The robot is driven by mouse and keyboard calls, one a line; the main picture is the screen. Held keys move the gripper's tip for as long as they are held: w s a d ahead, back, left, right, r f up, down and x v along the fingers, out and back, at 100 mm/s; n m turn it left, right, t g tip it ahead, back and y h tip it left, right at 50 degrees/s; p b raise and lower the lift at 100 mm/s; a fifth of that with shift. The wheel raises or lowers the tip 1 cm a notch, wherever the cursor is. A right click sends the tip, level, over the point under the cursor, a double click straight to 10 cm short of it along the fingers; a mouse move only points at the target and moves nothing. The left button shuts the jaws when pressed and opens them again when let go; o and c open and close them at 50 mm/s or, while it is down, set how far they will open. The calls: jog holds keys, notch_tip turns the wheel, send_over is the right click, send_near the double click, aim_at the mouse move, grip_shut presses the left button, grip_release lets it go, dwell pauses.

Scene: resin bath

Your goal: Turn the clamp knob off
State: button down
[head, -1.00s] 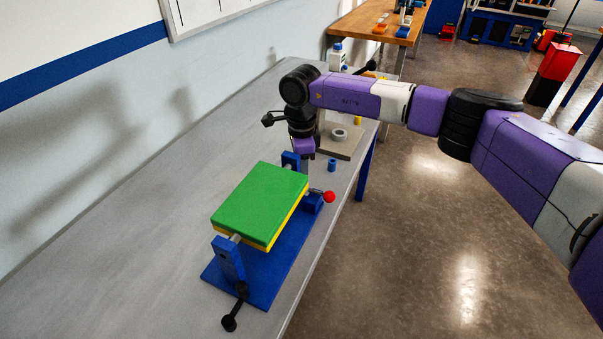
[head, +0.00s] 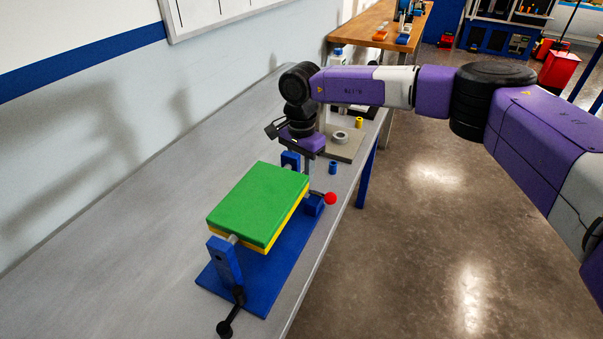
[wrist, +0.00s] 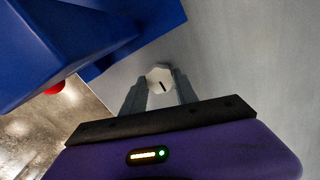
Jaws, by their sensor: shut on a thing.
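The clamp knob (wrist: 158,78) is a pale, many-sided knob with a dark line on its face, seen in the wrist view. My gripper (wrist: 159,92) is shut on it, with one grey finger on each side. In the head view my gripper (head: 307,160) points down behind the far end of the clamp fixture, and the knob is hidden there. The fixture has a blue base (head: 262,285) and a green plate (head: 258,203) over a yellow layer. The line's turn relative to any off mark cannot be told.
A red ball lever (head: 330,198) sticks out at the fixture's right, and a black crank handle (head: 228,322) at its near end. A small blue cylinder (head: 333,167) and a beige plate with a grey ring (head: 340,137) lie beyond. The grey bench (head: 130,240) is clear at left.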

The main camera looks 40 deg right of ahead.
jog(key=shift+a, duration=0.1)
dwell(0.4)
jog(key=c, duration=0.9)
grip_release()
jog(key=shift+c, duration=0.2)
jog(key=shift+r, duration=0.1)
notch_tip(320, 180, up, 8)
jog(key=shift+f+b, duration=0.15)
jog(key=shift+b, duration=0.15)
